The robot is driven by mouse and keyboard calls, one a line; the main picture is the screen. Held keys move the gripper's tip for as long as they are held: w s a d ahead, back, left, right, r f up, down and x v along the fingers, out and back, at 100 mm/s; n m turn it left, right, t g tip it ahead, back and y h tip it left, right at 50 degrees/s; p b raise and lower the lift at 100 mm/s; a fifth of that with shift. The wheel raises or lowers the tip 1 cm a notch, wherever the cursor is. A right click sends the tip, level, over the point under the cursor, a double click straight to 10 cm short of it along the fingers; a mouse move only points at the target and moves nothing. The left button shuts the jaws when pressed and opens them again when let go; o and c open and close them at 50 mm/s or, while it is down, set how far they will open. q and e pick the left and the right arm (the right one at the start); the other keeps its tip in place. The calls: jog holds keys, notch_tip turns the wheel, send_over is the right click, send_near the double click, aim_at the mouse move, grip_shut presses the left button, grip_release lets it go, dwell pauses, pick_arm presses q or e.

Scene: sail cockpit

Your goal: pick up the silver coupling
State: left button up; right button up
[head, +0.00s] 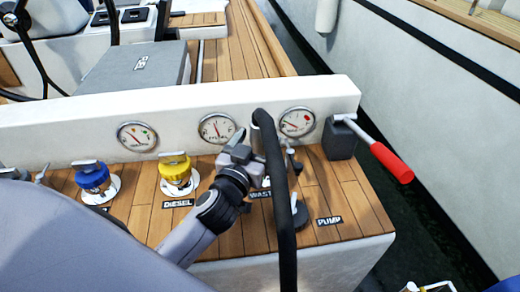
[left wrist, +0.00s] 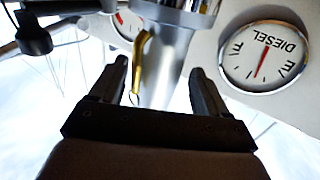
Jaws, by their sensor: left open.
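My left gripper (head: 264,148) is open, with one finger on either side of the coupling in the left wrist view. I cannot tell whether either finger touches it. My right gripper is not in view.
A white panel (head: 80,120) with several round gauges stands behind. Blue (head: 92,177) and yellow (head: 175,170) deck caps sit on the wooden deck (head: 345,195). A red-handled pump lever (head: 391,162) projects at right. The hose hangs in front of my left gripper.

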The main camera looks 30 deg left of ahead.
pick_arm(q)
jog(key=shift+w, duration=1.15)
jog(key=shift+w+a, duration=0.1)
jog(key=shift+w, duration=0.35)
jog(key=shift+r, duration=0.1)
grip_shut()
jog(key=shift+r, duration=0.1)
